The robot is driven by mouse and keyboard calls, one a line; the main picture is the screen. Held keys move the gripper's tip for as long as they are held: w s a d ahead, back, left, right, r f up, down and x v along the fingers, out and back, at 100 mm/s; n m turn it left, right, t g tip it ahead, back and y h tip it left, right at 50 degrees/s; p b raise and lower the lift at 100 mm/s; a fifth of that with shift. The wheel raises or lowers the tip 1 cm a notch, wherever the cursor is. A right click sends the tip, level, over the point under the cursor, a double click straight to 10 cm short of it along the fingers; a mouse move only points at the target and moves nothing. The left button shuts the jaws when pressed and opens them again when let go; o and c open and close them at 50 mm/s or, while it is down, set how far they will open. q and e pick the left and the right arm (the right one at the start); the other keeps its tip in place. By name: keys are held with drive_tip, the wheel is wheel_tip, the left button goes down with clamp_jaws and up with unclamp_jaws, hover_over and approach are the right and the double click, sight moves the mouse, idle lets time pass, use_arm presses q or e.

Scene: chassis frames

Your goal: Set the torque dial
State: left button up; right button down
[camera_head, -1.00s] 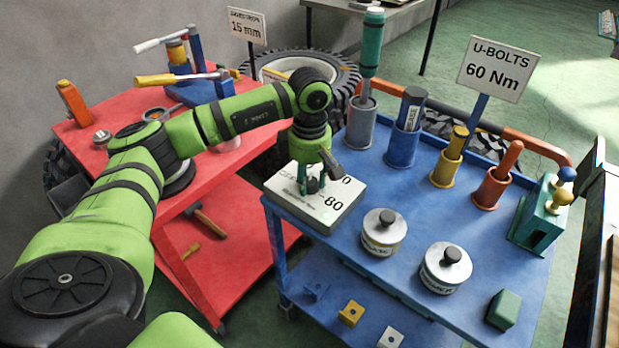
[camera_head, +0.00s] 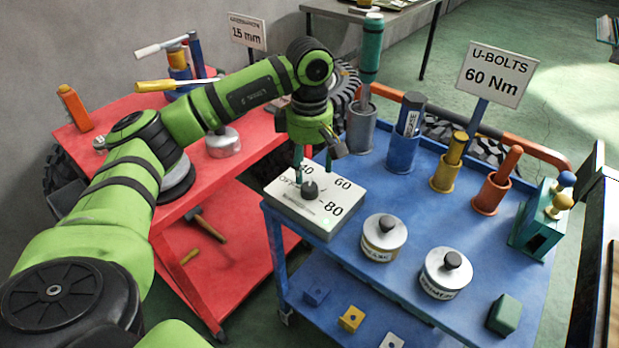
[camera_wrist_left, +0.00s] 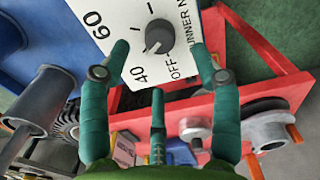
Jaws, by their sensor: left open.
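The torque dial box (camera_head: 318,213) is a white-topped box on the near-left corner of the blue cart. My left gripper (camera_head: 313,163) is above the box with green fingers spread, empty and apart from the knob. A sign (camera_head: 497,72) reads U-BOLTS 60 Nm. My right gripper is not in view.
Two lidded tins (camera_head: 384,238) (camera_head: 445,273) and a green block (camera_head: 503,314) stand right of the box. Several coloured holders with tools line the cart's back. The red cart (camera_head: 237,150) on the left carries tools and a silver pot (camera_head: 222,143).

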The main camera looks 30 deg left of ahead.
sight(309, 186)
use_arm(q)
wheel_tip(309, 186, up, 6)
drive_tip(key=shift+f, duration=0.1)
idle(0.6)
